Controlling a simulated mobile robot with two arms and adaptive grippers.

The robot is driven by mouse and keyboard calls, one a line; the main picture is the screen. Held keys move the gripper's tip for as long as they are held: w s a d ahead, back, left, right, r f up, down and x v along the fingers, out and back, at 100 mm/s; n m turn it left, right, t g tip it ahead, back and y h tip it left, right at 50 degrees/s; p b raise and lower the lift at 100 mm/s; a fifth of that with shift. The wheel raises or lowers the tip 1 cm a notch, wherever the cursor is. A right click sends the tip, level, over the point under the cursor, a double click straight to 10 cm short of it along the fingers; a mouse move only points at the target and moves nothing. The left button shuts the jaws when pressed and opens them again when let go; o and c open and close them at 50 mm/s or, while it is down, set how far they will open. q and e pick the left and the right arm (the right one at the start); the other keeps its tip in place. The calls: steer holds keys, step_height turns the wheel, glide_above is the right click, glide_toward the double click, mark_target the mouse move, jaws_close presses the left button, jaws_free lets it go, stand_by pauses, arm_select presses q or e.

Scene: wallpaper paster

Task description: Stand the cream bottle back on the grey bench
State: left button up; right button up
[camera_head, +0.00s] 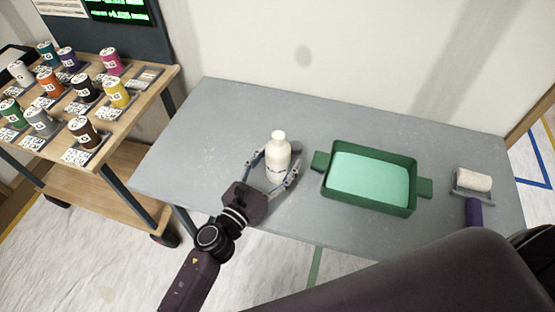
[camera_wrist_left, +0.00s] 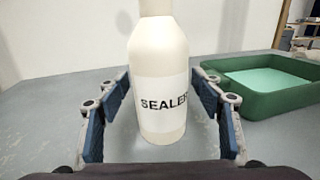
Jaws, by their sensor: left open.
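The cream bottle (camera_head: 278,157) stands upright on the grey bench (camera_head: 215,125), left of the green tray. In the left wrist view the bottle (camera_wrist_left: 158,75) carries a label with the letters "SEALE" visible, and its top is cut off by the frame. My left gripper (camera_head: 273,172) is open, with one finger on each side of the bottle. In the left wrist view a gap shows between the bottle and each blue-padded finger (camera_wrist_left: 160,115). The bottle's base appears to rest on the bench top. My right gripper is not in view.
A green tray (camera_head: 327,185) with pale green contents stands right of the bottle. A wooden cart (camera_head: 135,100) with several coloured cans stands at the left. The bench's left part is clear.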

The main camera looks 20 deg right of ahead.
arm_select(q)
steer(key=shift+r+p, duration=0.3)
steer(key=v, duration=0.3)
steer(key=b+v, duration=0.1)
steer(key=v, duration=0.3)
steer(key=b+v, duration=0.1)
steer(key=v, duration=0.3)
steer(key=shift+f, duration=0.3)
steer(key=shift+s+a+r, duration=0.15)
steer(key=shift+s+a, duration=0.25)
